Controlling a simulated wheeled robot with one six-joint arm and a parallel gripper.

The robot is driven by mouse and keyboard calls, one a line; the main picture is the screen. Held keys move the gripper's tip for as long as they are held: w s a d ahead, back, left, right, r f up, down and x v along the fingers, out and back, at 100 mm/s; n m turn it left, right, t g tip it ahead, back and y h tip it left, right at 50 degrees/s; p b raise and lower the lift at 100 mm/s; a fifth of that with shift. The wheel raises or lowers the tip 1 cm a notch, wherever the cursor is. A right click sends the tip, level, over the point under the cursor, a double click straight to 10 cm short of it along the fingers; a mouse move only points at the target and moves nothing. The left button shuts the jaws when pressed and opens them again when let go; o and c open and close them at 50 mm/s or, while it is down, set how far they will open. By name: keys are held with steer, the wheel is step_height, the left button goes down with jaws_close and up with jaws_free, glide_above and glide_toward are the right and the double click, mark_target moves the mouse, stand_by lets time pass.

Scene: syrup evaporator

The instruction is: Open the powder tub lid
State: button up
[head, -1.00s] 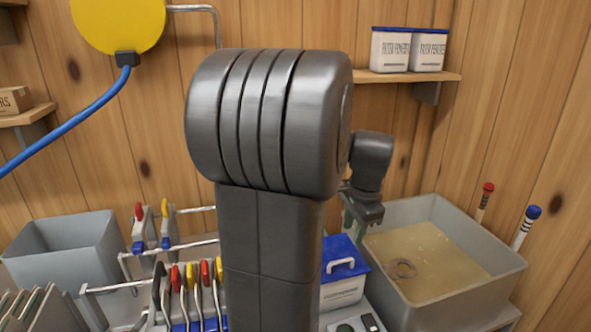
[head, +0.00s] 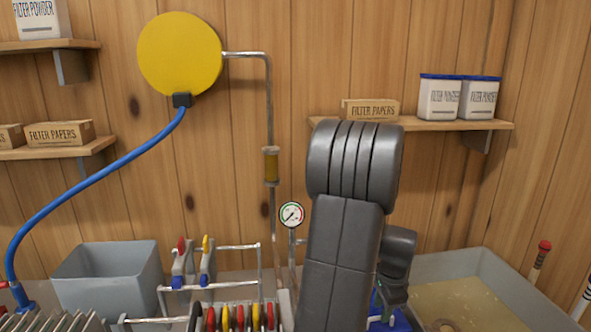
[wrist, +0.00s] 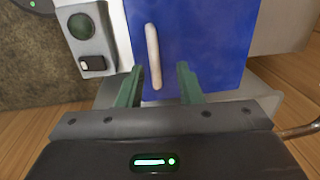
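The powder tub's blue lid (wrist: 215,45) with its white bar handle (wrist: 153,50) fills the upper middle of the wrist view. My gripper (wrist: 160,68) is open, its two green fingers apart. The near end of the handle shows between the fingers, with space on both sides; whether the fingers reach down to its height I cannot tell. The lid looks closed. In the head view only a bit of the blue lid (head: 400,322) shows at the bottom edge, and my arm hides most of the gripper.
A grey switch box (wrist: 90,38) sits left of the lid in the wrist view. In the head view, a basin of amber liquid (head: 465,300) stands right of my arm, and a gauge (head: 292,214) and grey bin (head: 108,280) left. White filter powder tubs (head: 440,100) stand on a shelf.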

steer(key=shift+w+r+g, duration=0.25)
steer(key=shift+r+g, duration=0.05)
steer(key=shift+r, duration=0.15)
steer(key=shift+f, duration=0.15)
